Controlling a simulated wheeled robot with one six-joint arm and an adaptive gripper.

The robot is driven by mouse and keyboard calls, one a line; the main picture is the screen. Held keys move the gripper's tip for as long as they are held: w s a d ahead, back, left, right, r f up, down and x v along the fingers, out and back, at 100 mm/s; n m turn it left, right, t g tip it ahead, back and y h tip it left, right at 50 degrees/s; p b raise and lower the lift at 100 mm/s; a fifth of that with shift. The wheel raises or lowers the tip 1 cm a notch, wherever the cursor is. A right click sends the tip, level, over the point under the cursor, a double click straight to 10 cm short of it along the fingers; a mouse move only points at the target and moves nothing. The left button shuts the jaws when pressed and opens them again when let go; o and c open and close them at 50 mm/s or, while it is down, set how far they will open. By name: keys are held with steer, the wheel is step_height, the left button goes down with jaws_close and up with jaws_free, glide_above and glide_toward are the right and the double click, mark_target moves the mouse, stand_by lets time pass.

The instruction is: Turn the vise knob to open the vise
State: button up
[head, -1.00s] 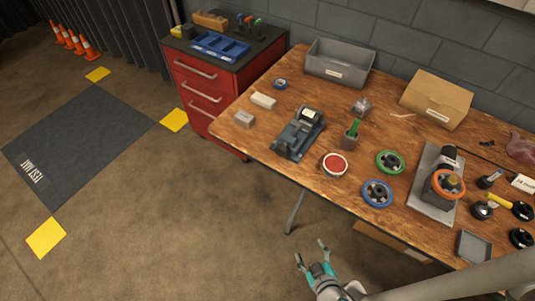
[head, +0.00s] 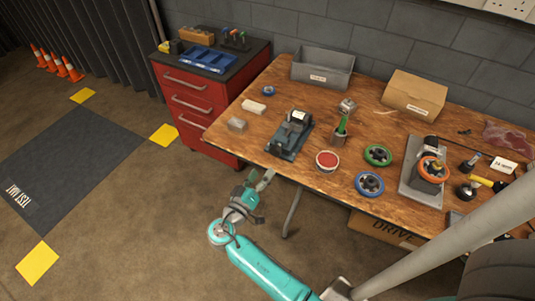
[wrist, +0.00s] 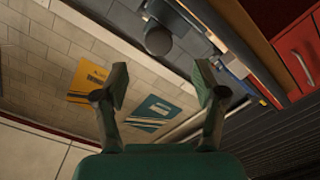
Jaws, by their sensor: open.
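The blue-grey vise (head: 285,149) sits on the wooden workbench (head: 228,137), near its front left part, with a white label on top. Its knob is too small to make out for sure. My gripper (head: 260,181) is in front of the bench's front edge, below and left of the vise in the head view, and apart from it. In the wrist view my gripper (wrist: 163,82) is open, with its two fingers spread and nothing between them. I cannot make out the vise in the wrist view.
A red drawer cabinet (head: 194,93) stands left of the bench. Near the vise are a small grey block (head: 237,125), a red-topped round item (head: 327,160) and a green-handled item in a pot (head: 340,132). A grey bin (head: 322,70) is behind. Open floor lies left.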

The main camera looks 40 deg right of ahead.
mark_target(274, 153)
steer(key=x, duration=1)
steer(key=shift+w+d+r, duration=0.2)
steer(key=shift+d+r, duration=0.1)
steer(key=shift+r, duration=0.05)
steer(key=c, duration=1.1)
